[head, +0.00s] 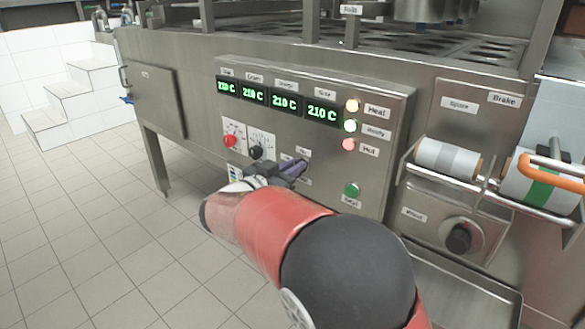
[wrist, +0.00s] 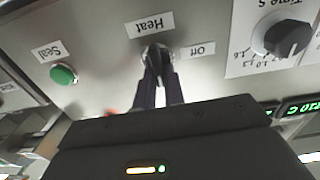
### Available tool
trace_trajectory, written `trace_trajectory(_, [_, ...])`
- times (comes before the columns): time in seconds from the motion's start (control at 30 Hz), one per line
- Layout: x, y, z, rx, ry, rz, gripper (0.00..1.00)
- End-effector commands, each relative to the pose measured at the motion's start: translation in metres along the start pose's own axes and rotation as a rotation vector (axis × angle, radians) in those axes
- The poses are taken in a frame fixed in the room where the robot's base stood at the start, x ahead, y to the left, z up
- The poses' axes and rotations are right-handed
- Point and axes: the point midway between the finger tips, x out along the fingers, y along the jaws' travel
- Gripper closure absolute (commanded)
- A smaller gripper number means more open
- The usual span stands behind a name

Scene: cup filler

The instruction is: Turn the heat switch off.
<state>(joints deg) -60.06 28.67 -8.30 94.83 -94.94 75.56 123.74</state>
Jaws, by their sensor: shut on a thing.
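The heat switch (wrist: 156,52) is a small dark knob on the steel control panel (head: 205,115), between a "Heat" label (wrist: 148,24) and an "Off" label (wrist: 197,49) in the upside-down wrist view. My gripper (wrist: 160,75) is shut on the switch with its two dark fingers. In the head view my gripper (head: 295,168) reaches the panel's lower middle and hides the switch. Which way the knob points is hard to tell.
A black timer knob (wrist: 287,38) and a green seal button (wrist: 63,74) flank the switch. Green displays (head: 285,104) read 210 C. Film rolls (head: 448,158) and a black dial (head: 459,237) stand at right. Tiled floor at left is clear.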

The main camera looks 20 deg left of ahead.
Motion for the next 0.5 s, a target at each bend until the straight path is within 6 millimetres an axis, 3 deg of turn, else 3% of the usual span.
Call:
trace_trajectory(0.27, [-0.0002, -0.0013, 0.0028, -0.104, 0.0, -0.001, 1.0])
trace_trajectory(0.5, [0.0, -0.0035, 0.0044, -0.302, 0.0, 0.0, 1.0])
